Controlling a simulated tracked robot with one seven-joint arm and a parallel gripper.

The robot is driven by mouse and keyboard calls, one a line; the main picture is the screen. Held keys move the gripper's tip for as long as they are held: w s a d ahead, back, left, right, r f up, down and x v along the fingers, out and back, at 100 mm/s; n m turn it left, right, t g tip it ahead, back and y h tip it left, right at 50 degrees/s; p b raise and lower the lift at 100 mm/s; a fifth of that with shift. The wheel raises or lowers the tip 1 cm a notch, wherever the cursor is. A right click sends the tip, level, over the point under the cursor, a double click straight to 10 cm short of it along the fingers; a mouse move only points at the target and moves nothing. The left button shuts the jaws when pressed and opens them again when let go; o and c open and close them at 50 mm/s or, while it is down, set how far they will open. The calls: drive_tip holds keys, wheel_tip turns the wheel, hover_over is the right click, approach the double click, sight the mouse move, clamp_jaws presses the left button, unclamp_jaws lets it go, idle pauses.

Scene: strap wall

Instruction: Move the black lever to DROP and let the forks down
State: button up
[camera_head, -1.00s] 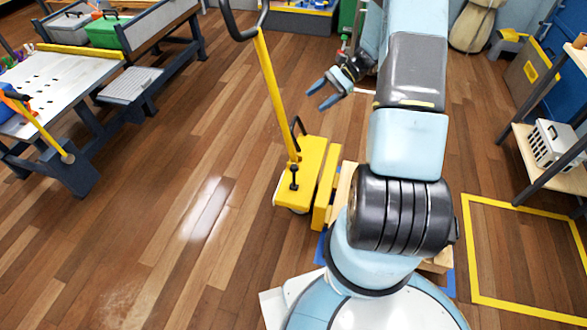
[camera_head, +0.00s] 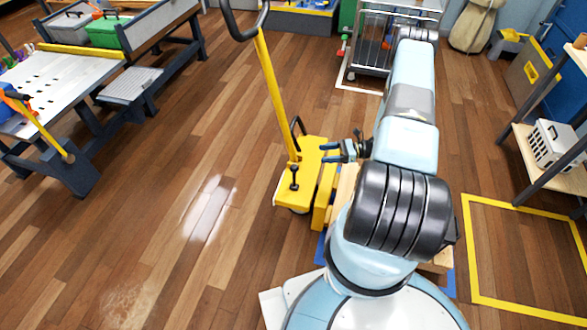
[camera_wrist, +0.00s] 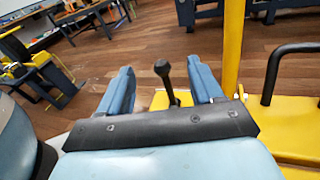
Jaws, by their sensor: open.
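The yellow pallet truck (camera_head: 300,190) stands on the wooden floor left of my arm, with its yellow mast and black handle (camera_head: 236,28) rising up and leaning left. The black lever (camera_head: 294,176), with a round knob, stands up from its yellow body. In the wrist view the lever (camera_wrist: 166,80) shows between the two blue fingers, beyond their tips or between them; I cannot tell the depth. My gripper (camera_head: 324,152) is open and empty, at the right of the truck's body and pointing left. It also shows in the wrist view (camera_wrist: 160,82). No DROP marking is readable.
A black hoop (camera_head: 298,130) stands behind the lever, beside the mast. A wooden pallet (camera_head: 346,185) lies under my arm. A wheeled wire cart (camera_head: 372,45) stands at the back. The floor left of the truck is clear.

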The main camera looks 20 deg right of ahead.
sight(294, 168)
wheel_tip(294, 168, down, 7)
drive_tip(key=s+m+t, duration=0.3)
drive_tip(key=x, duration=1.4)
drive_tip(key=shift+s+a, duration=0.1)
drive_tip(key=shift+s, duration=0.1)
